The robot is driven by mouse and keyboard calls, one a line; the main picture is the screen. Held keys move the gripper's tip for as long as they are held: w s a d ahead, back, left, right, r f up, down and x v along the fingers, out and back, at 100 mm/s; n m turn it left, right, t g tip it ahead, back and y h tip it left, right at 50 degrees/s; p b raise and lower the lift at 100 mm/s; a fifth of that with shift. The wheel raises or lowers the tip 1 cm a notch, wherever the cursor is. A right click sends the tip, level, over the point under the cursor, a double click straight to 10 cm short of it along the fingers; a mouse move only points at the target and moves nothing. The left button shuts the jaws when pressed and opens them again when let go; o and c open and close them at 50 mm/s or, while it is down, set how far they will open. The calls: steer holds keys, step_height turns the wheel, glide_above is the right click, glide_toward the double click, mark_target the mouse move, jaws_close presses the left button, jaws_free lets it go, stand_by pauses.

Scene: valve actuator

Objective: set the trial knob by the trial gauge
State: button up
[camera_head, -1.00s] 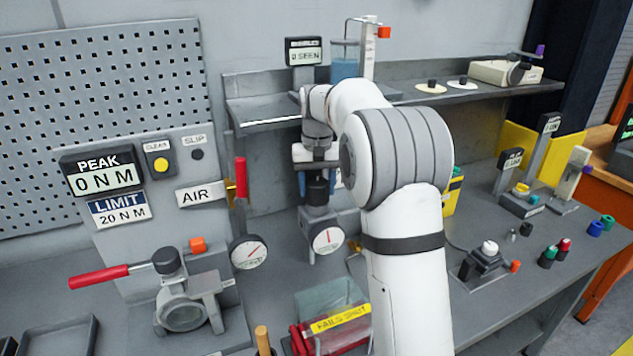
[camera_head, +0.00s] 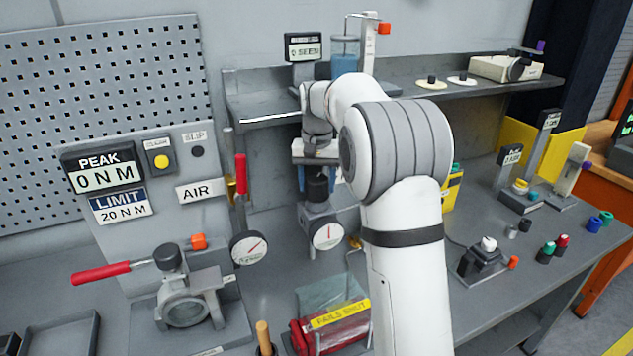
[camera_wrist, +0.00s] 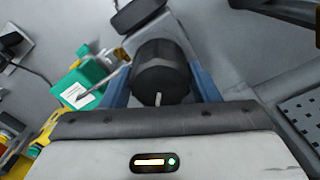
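A black knob (camera_head: 317,188) stands on a grey housing against the bench back, and it fills the middle of the wrist view (camera_wrist: 160,72). A white mark shows on its near edge there. My gripper (camera_head: 317,178) reaches down over it, with one blue finger on each side in the wrist view (camera_wrist: 160,88). The fingers lie close to the knob; I cannot tell whether they press on it. A round white gauge (camera_head: 326,234) sits just below the knob, its red needle pointing about straight up. I cannot read its scale or label.
A second dial (camera_head: 248,249) and a red-handled AIR lever (camera_head: 240,175) stand close on the left. A shelf (camera_head: 260,108) runs behind my arm. A clear-lidded red box (camera_head: 330,315) lies in front. A green box (camera_wrist: 75,88) shows left in the wrist view.

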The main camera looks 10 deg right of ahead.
mark_target(317, 178)
steer(key=o, duration=0.4)
step_height(317, 178, up, 7)
steer(key=shift+r+b, duration=0.15)
steer(key=shift+b, duration=0.15)
steer(key=shift+r, duration=0.3)
